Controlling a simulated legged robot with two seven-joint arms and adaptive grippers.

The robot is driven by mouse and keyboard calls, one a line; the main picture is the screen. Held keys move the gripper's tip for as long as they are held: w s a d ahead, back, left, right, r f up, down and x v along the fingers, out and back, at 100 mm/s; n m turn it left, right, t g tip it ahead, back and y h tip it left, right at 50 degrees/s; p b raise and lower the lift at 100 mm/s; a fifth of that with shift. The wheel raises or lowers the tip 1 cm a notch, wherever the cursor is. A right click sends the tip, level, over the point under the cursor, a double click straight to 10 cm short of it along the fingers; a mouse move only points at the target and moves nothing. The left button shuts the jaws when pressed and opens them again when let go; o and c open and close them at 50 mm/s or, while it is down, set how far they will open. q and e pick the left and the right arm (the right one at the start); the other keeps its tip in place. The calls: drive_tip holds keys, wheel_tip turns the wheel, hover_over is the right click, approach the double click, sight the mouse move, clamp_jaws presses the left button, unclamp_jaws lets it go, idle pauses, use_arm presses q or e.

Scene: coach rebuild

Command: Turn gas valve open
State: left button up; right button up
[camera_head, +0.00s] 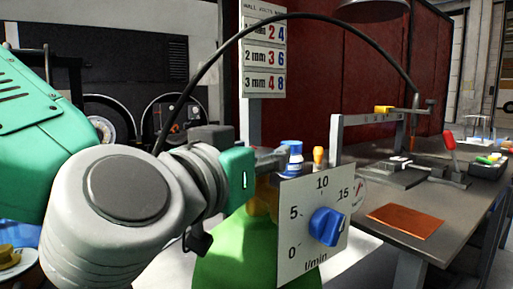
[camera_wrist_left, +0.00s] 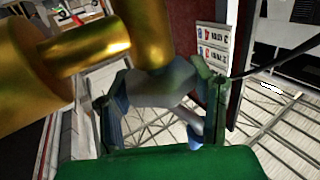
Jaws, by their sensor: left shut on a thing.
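A green gas cylinder (camera_head: 240,258) stands in front of me, its brass top mostly hidden behind a flow dial plate (camera_head: 299,228) with a blue knob (camera_head: 326,226). My left gripper (camera_head: 282,158) reaches in from the left at the cylinder's top, beside a blue part. In the left wrist view, its green fingers (camera_wrist_left: 163,98) are closed around a grey-blue valve handle (camera_wrist_left: 165,88) under the brass valve body (camera_wrist_left: 148,32). The fingers partly hide the handle, and I cannot tell how far it is turned. My right gripper is not in view.
A grey workbench (camera_head: 445,215) at the right holds a copper plate (camera_head: 406,221), a red-handled clamp (camera_head: 449,140) and other tools. A sign (camera_head: 264,55) stands behind the cylinder.

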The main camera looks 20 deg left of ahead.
use_arm(q)
drive_tip(key=shift+n+y, duration=0.4)
drive_tip(key=shift+y, duration=0.2)
drive_tip(key=o, duration=1.2)
drive_tip(key=shift+w, duration=0.15)
wheel_tip(320, 180, up, 10)
drive_tip(key=shift+a+f, duration=0.1)
